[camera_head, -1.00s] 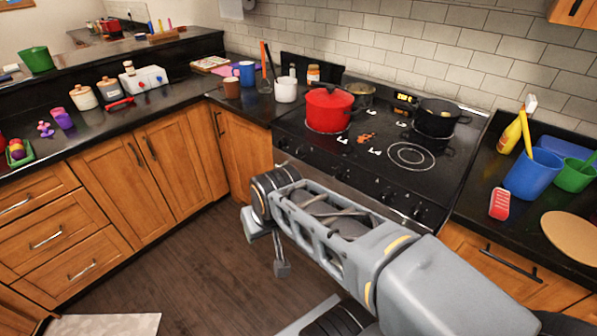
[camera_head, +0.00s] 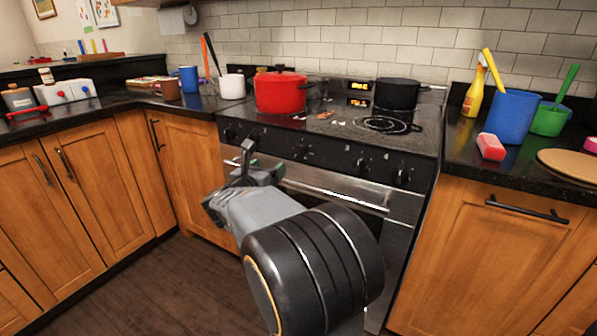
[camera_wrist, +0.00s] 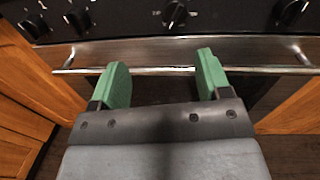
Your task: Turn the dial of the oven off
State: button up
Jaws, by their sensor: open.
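The oven (camera_head: 322,205) has a black front panel with a row of dark dials and a steel handle (camera_head: 300,186) below. In the head view, one dial (camera_head: 361,166) and another dial (camera_head: 401,177) show at the panel's right. In the wrist view, a dial (camera_wrist: 175,14) sits ahead at the top centre, with several more at the left and one at the right. My gripper (camera_wrist: 160,75) is open, its green fingers apart and empty, in front of the handle and below the dials. In the head view, my gripper (camera_head: 262,168) is near the panel's left half.
A red pot (camera_head: 281,94) and a black pot (camera_head: 397,94) stand on the cooktop. The steel handle runs across below the dials. Wooden cabinets flank the oven. A blue cup (camera_head: 508,117) and a red sponge (camera_head: 491,146) are on the right counter.

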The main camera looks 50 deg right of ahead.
aim_at(297, 153)
jog(key=d, duration=0.4)
jog(key=w+d+m+g+b, duration=0.1)
jog(key=d, duration=0.4)
jog(key=w+d+f+m, duration=0.1)
jog(key=d, duration=0.4)
jog(key=shift+w+d+b, duration=0.15)
jog(key=shift+b, duration=0.2)
jog(key=c, duration=0.9)
